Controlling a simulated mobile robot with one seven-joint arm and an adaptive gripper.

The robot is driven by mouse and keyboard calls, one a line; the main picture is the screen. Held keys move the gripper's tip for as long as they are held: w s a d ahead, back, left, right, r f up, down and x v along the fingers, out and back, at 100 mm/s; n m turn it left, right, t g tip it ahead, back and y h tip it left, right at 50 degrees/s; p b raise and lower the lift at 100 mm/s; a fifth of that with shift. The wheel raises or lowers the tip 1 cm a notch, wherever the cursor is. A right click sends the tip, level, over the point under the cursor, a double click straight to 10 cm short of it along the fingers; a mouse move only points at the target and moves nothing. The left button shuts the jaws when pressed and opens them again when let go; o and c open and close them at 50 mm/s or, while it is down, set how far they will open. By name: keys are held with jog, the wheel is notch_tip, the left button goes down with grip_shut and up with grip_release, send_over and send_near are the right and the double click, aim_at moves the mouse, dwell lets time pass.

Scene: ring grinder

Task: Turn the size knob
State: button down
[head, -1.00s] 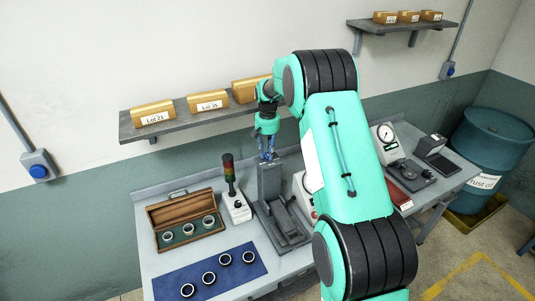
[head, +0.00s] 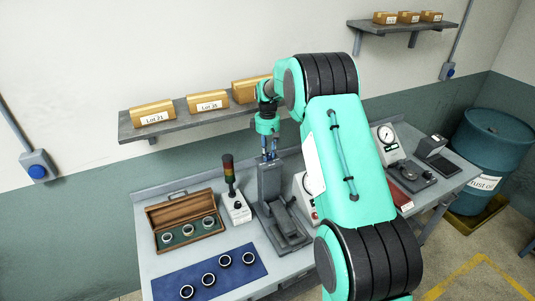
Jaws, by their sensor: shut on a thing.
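The grey grinder (head: 288,222) stands on the bench with an upright column (head: 269,182) at its back. My gripper (head: 269,156) points down at the top of this column, with its fingertips at or just above the column's top. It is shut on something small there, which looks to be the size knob. The knob itself is hidden between the fingers and too small to make out. My arm covers the grinder's right surroundings.
A signal tower (head: 229,175) stands just left of the grinder. An open wooden case (head: 168,205) with rings and a blue mat (head: 170,286) with several rings lie further left. A wall shelf (head: 170,129) with boxes is close behind my gripper.

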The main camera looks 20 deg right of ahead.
aim_at(268, 154)
jog(key=shift+n, duration=1.3)
jog(key=c, duration=1.5)
grip_release()
jog(key=shift+o, duration=0.2)
jog(key=shift+r, duration=0.15)
notch_tip(268, 154, up, 12)
